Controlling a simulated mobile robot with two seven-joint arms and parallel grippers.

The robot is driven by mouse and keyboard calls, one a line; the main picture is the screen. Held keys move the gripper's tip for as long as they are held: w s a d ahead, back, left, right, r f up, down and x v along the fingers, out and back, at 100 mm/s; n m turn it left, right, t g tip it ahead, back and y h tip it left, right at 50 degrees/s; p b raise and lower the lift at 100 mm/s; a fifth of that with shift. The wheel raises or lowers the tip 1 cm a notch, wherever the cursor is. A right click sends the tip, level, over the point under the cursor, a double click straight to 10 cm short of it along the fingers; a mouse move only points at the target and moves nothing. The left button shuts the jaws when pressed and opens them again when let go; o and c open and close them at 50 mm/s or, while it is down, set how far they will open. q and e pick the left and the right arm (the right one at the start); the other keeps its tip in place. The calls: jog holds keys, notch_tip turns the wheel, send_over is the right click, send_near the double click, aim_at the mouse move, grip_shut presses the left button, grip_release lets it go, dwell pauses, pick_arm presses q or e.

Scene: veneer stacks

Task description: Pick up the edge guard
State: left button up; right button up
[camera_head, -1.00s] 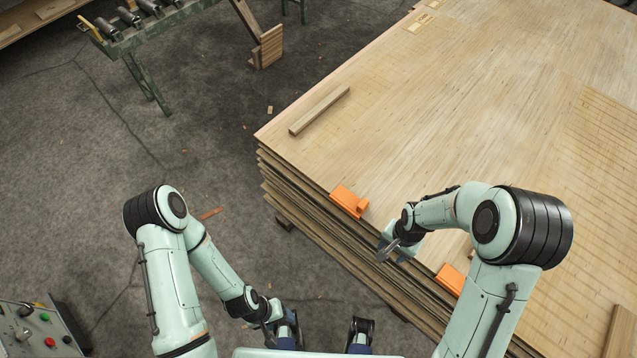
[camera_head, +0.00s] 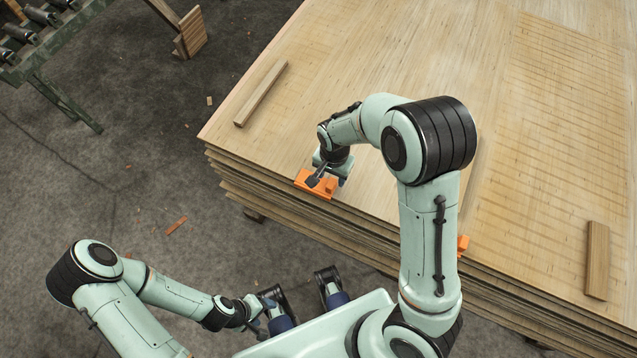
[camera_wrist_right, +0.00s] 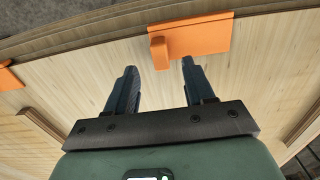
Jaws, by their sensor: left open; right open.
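An orange edge guard (camera_head: 314,187) sits on the near edge of the veneer stack (camera_head: 400,125), with an upright tab on its top. My right gripper (camera_head: 316,182) is over it, open. In the right wrist view the gripper (camera_wrist_right: 158,72) has its two fingers on either side of the tab of the edge guard (camera_wrist_right: 200,38), with the fingertips close to it. I cannot tell whether they touch. My left gripper (camera_head: 265,305) is low at the left, away from the stack, and looks empty. A second orange guard (camera_head: 462,244) sits further right along the same edge, partly hidden by my right arm.
A wooden strip (camera_head: 261,93) lies on the stack's left corner, and another (camera_head: 597,260) lies at the right. A roller conveyor (camera_head: 50,60) stands at the upper left. The concrete floor (camera_head: 120,180) left of the stack is mostly clear, with small wood scraps.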

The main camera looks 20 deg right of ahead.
aim_at(331, 185)
jog(key=f, duration=0.2)
jog(key=f+b, duration=0.1)
jog(key=f, duration=0.2)
jog(key=shift+s+a+f, duration=0.15)
jog(key=shift+a+f, duration=0.05)
jog(key=shift+f, duration=0.1)
jog(key=shift+c, duration=0.3)
grip_shut()
